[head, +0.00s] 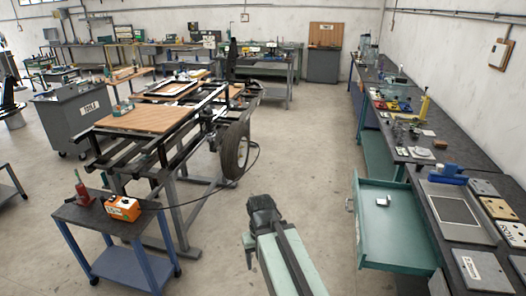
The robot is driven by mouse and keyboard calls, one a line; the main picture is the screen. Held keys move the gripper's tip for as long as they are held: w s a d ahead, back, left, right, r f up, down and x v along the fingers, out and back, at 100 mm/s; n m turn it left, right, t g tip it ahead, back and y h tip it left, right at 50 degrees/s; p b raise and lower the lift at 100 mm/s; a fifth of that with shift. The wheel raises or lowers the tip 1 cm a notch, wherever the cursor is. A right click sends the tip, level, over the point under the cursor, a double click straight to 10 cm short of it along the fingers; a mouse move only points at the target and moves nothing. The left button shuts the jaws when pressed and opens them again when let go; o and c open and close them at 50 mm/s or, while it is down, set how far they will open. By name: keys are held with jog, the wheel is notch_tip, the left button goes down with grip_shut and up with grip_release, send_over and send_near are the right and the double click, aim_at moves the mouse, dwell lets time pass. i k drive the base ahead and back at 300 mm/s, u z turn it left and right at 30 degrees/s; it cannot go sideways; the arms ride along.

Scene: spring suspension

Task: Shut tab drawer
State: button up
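The teal drawer (395,238) is pulled out to the left from under the dark workbench at the right. Its front panel, on the left side, carries a small pale tab (350,204). A small white item (383,201) lies inside near the drawer's far end. My arm reaches up from the bottom middle, and the dark part at its far end appears to be my gripper (263,212). It is left of the drawer and apart from it, with bare floor between. Its fingers cannot be made out, and nothing is visibly held.
The dark workbench (436,180) runs along the right wall with plates and tools on top. A blue cart (150,222) with an orange box (123,208) stands at left, near a frame with a wheel (236,150). The floor between frame and bench is clear.

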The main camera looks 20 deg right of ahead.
aim_at(396, 238)
jog(key=u, duration=0.8)
jog(key=i, duration=0.7)
jog(key=u, duration=1)
